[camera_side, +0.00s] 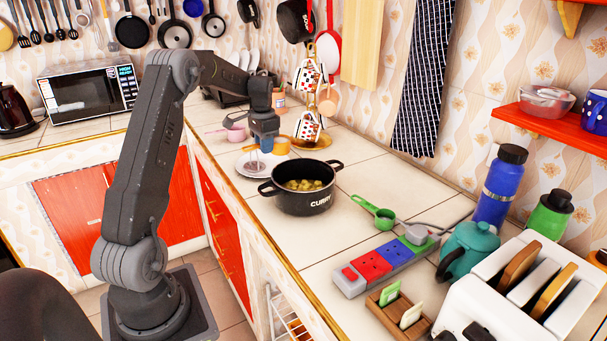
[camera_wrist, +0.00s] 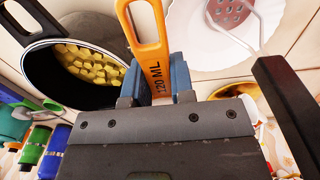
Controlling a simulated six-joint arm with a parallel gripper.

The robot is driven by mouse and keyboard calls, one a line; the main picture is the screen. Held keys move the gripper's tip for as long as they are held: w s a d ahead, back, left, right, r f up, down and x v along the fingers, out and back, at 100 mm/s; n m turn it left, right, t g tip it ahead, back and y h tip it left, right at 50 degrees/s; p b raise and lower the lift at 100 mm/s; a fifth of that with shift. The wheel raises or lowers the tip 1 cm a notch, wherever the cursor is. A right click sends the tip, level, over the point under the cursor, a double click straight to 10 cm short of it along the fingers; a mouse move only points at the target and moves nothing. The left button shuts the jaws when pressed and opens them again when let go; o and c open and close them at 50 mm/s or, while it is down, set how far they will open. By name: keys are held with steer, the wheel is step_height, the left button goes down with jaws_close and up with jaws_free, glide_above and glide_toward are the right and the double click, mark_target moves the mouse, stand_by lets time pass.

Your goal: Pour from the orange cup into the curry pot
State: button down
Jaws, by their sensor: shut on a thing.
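The orange cup (camera_side: 281,146) is a measuring cup held above the counter. Its handle, marked 120 ML, stands between the blue fingers in the wrist view (camera_wrist: 150,45). My gripper (camera_side: 265,148) is shut on that handle; it also shows in the wrist view (camera_wrist: 158,84). Most of the cup's bowl is hidden behind the gripper in the wrist view, and I cannot see what it holds. The black curry pot (camera_side: 304,202) stands upright on the counter, nearer the side camera than my gripper. It holds yellowish cubes and shows at the upper left of the wrist view (camera_wrist: 50,98).
A white plate (camera_side: 256,170) with a slotted utensil lies beside the pot, below the gripper. A pink pan (camera_side: 235,133) is behind. A green scoop (camera_side: 378,214), a red and blue block (camera_side: 376,263) and a white toaster (camera_side: 490,300) stand to the right.

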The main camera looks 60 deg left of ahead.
mark_target(276, 151)
steer(key=shift+d+r+y, duration=0.25)
steer(key=shift+d+y, duration=0.3)
steer(key=shift+y, duration=0.1)
steer(key=shift+d+r+y, duration=0.2)
steer(key=shift+d+y, duration=0.35)
steer(key=shift+y, duration=0.1)
steer(key=shift+d, duration=0.25)
steer(key=shift+w+d+r+y, duration=0.1)
steer(key=shift+d+r+y, duration=0.15)
steer(key=shift+d+y, duration=0.6)
steer(key=shift+y, duration=0.35)
steer(key=shift+d+r, duration=0.1)
steer(key=shift+d, duration=0.15)
steer(key=shift+y, duration=0.3)
steer(key=shift+d+f+y, duration=0.5)
steer(key=shift+d+y, duration=0.3)
steer(key=shift+d, duration=0.1)
steer(key=shift+d+r+y, duration=0.2)
steer(key=shift+d+y, duration=0.2)
steer(key=shift+y, duration=0.5)
steer(key=shift+d+r+y, duration=0.1)
steer(key=shift+d+y, duration=0.05)
steer(key=shift+y, duration=0.55)
